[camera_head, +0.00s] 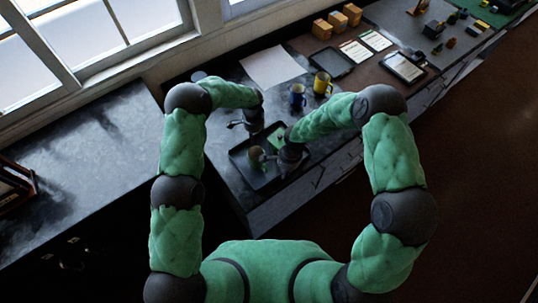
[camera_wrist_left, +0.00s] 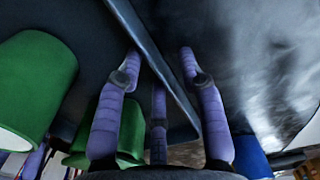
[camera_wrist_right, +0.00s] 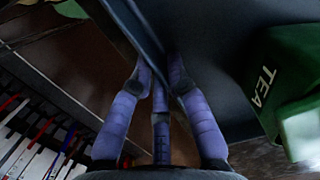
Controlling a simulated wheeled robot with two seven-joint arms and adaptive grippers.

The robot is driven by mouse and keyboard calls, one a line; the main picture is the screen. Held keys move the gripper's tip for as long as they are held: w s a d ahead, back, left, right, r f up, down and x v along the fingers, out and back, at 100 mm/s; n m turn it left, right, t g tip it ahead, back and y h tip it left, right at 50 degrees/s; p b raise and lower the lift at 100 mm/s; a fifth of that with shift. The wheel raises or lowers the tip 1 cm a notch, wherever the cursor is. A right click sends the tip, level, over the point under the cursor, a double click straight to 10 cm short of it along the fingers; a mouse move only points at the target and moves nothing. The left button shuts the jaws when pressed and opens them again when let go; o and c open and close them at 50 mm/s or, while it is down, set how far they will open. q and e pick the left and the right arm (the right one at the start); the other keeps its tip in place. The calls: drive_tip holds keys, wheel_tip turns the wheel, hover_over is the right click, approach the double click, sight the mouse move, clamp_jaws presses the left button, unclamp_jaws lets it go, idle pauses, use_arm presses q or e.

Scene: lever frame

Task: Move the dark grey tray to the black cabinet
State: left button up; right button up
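The dark grey tray (camera_head: 245,172) lies on the grey drawer counter, carrying a green tea box (camera_head: 275,138) and a cup-like item (camera_head: 255,155). The box, marked TEA, also shows in the right wrist view (camera_wrist_right: 285,75). My left gripper (camera_head: 250,124) is at the tray's far edge; in the left wrist view its fingers (camera_wrist_left: 160,58) stand spread on both sides of the rim. The black cabinet (camera_head: 85,150), with a dark marbled top, stands at the left.
A blue mug (camera_head: 297,95) and a yellow mug (camera_head: 321,83) stand just behind the tray. A white sheet (camera_head: 272,65), a dark tablet (camera_head: 331,63) and wooden blocks (camera_head: 337,20) lie farther back. The cabinet top is largely clear, with a dark rack (camera_head: 14,185) at its left.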

use_arm(q)
drive_tip(key=c, duration=0.5)
use_arm(e)
clamp_jaws()
use_arm(q)
clamp_jaws()
drive_tip(key=shift+w+r, duration=0.1)
drive_tip(key=shift+r, duration=0.05)
use_arm(e)
drive_tip(key=shift+r, duration=0.15)
